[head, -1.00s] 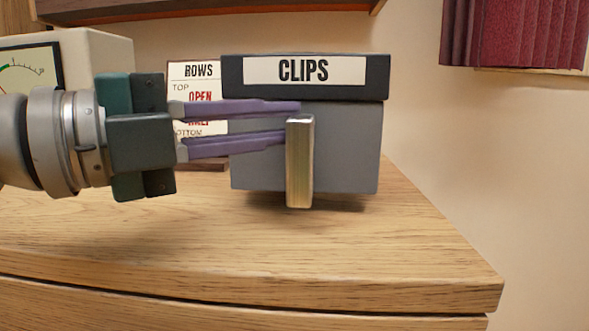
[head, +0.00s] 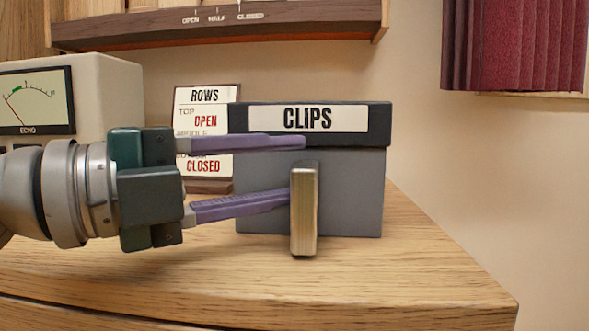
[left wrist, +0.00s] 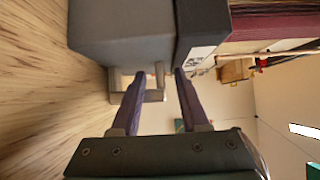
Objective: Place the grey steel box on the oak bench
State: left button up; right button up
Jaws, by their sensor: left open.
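The grey steel box (head: 345,200) has a dark lid (head: 377,125) labelled CLIPS and a brass-coloured upright handle (head: 304,220) on its front. It sits upright on the oak bench (head: 420,280), near the right end. In the left wrist view the box (left wrist: 120,35) is at the top. My left gripper (head: 297,170) comes in from the left in front of the box. It is open, one finger level with the lid's lower edge and the other beside the handle. I cannot tell whether a finger touches the handle. My right gripper is not in view.
A meter (head: 95,85) and a ROWS sign (head: 207,95) stand on the bench left of and behind the box. A dark wooden shelf (head: 150,33) is above. A red curtain (head: 510,45) hangs at right. The bench is clear right of the box.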

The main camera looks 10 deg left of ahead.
pick_arm(q)
jog(key=shift+r, duration=0.2)
jog(key=v, duration=1)
jog(key=shift+s+a+f, duration=0.2)
jog(key=shift+a, duration=0.1)
jog(key=shift+s+a+r, duration=0.15)
jog(key=shift+s+a, duration=0.25)
jog(key=shift+a, duration=0.1)
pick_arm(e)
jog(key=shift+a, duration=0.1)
